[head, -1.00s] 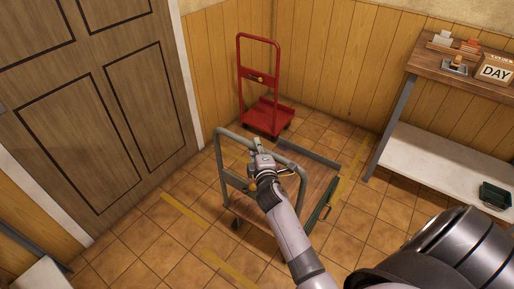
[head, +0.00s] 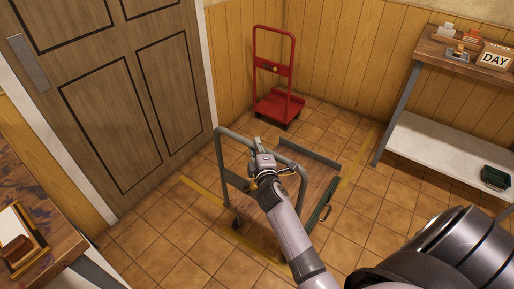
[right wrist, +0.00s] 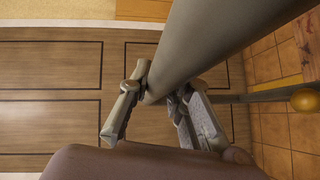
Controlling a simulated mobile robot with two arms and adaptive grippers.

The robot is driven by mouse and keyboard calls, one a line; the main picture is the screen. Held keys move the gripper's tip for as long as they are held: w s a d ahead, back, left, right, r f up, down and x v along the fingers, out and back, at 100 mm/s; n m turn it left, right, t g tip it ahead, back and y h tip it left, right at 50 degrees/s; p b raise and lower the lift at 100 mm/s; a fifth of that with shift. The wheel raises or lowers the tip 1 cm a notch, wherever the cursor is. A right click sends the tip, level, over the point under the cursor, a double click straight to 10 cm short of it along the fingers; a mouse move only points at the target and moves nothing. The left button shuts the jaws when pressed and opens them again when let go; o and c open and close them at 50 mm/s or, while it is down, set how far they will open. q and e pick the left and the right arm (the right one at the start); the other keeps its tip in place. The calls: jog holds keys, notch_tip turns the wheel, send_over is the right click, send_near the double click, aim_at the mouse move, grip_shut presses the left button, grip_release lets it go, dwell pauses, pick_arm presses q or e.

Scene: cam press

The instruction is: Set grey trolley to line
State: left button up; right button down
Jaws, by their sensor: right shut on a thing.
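The grey trolley (head: 219,160) stands on the tiled floor in the middle of the head view. My right gripper (head: 262,152) is shut on the top tube of the handle. In the right wrist view, my fingers (right wrist: 155,90) close around the thick grey tube (right wrist: 215,40). Yellow floor lines show left of the trolley (head: 203,190), below it and right of it. The trolley's near wheel (head: 236,224) is close to the lower line. My arm hides part of the deck. My left gripper is out of view.
A red trolley (head: 277,107) stands by the wood-panelled wall behind. A panelled door (head: 120,100) is at left, a wooden table (head: 35,205) at lower left. A shelf table (head: 445,150) stands at right. Bare tiles lie left of the trolley.

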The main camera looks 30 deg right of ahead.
jog(key=c, duration=1.7)
grip_release()
jog(key=shift+d+f, duration=0.1)
jog(key=shift+o, duration=1.3)
jog(key=v, duration=1.2)
